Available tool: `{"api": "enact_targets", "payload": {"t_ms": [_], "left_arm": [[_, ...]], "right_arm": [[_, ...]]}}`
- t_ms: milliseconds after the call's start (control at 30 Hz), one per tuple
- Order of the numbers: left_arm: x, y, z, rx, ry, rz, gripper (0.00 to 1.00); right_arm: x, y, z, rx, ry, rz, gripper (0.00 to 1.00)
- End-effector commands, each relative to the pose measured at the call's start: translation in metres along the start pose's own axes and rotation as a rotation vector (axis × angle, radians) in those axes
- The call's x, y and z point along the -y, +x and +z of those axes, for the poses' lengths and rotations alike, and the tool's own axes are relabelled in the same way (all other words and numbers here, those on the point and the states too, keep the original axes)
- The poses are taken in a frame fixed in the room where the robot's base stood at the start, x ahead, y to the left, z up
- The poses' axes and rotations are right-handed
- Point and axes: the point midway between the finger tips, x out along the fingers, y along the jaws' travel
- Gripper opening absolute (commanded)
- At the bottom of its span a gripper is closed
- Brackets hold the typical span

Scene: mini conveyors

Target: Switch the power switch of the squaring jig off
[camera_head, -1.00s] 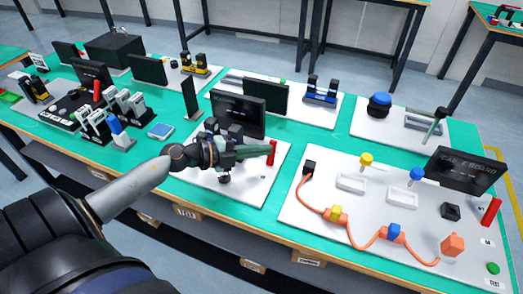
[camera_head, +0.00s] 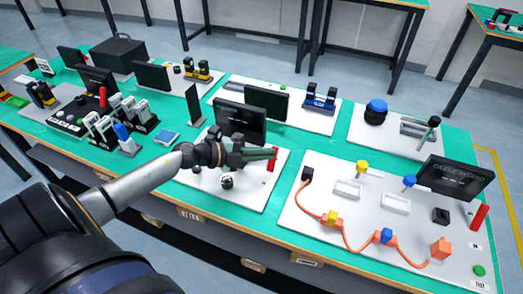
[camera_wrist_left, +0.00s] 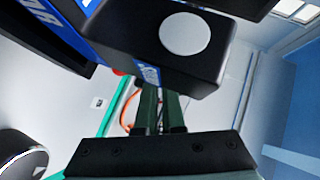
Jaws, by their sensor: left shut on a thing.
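The squaring jig station is a white board (camera_head: 240,199) with a dark sign screen (camera_head: 239,117) behind and black parts on it. A red switch handle (camera_head: 271,166) stands upright at the board's right side. My left gripper (camera_head: 274,153) reaches across the board from the left, its green fingers at the upper part of the red handle and shut on it. In the left wrist view, the two green fingers (camera_wrist_left: 160,108) run behind a black block with a white disc (camera_wrist_left: 187,34), which hides their tips. My right gripper is not in view.
A black round knob (camera_head: 227,182) stands on the board below my gripper. To the right is a white cable board (camera_head: 315,228) with an orange cable and its own red handle (camera_head: 480,216). Clamps (camera_head: 125,132) and a blue pad (camera_head: 165,137) lie left.

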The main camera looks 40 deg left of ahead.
Motion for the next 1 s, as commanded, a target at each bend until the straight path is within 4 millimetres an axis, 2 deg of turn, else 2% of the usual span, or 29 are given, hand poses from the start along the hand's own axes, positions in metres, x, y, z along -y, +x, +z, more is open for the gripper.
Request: {"api": "enact_targets", "payload": {"t_ms": [400, 833, 1000], "left_arm": [[0.003, 0.0, 0.005, 0.016, 0.004, -0.009, 0.0], [-0.009, -0.008, -0.004, 0.014, 0.0, -0.004, 0.0], [-0.006, -0.009, -0.005, 0.011, 0.002, -0.004, 0.0]], "right_arm": [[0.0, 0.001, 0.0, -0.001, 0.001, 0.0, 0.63], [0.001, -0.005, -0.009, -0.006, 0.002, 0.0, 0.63], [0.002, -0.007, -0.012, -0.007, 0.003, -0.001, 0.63]]}}
